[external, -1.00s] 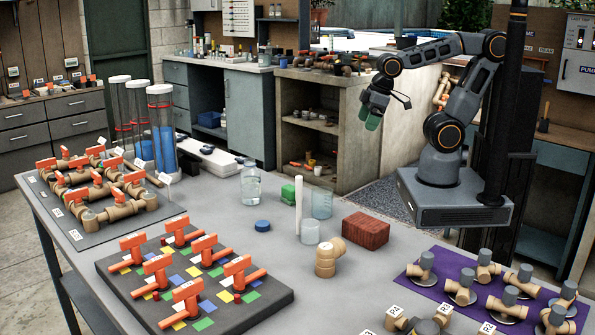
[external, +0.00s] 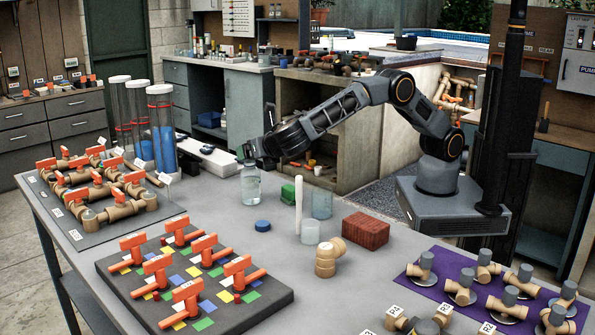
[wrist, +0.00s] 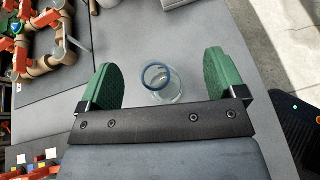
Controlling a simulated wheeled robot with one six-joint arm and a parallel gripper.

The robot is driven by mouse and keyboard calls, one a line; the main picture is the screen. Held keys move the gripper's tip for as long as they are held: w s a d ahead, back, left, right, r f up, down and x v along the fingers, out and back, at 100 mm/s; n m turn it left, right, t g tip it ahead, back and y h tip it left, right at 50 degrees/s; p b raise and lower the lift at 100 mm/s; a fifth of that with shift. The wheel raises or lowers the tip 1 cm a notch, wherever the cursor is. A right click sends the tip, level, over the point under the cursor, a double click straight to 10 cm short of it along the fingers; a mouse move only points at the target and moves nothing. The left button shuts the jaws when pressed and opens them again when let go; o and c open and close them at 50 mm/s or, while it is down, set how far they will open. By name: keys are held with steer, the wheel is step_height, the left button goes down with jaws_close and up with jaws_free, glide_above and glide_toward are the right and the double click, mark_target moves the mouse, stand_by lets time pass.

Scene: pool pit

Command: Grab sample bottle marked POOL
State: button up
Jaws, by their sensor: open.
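A clear glass bottle with a pale label (external: 251,186) stands upright on the grey table; I cannot read its marking. In the wrist view the bottle (wrist: 163,83) shows from above as a bluish ring, between and slightly beyond the green finger pads. My gripper (external: 252,154) is open at the bottle's top in the external view, with its body hiding part of the neck. In the wrist view my gripper (wrist: 162,82) has its two pads wide apart, with space on both sides of the bottle. No contact shows.
A blue cap (external: 262,226) lies in front of the bottle. A green block (external: 288,193), a white rod (external: 299,205), a clear beaker (external: 321,204) and a red brick (external: 366,230) stand to the right. An orange-handled valve board (external: 190,285) fills the front left.

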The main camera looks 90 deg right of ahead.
mark_target(256, 177)
steer(key=shift+w+a+f+n, duration=0.35)
steer(key=shift+a+f+n, duration=0.05)
steer(key=shift+a+f, duration=0.25)
step_height(256, 177, down, 2)
steer(key=shift+f+t, duration=0.1)
steer(key=shift+t, duration=0.2)
step_height(256, 177, down, 4)
steer(key=shift+r, duration=0.1)
steer(key=shift+p+x, duration=0.45)
steer(key=shift+x, duration=0.6)
steer(key=shift+w+d+f, duration=0.25)
steer(key=shift+d+f, duration=0.1)
steer(key=shift+f, duration=0.05)
steer(key=c, duration=1.1)
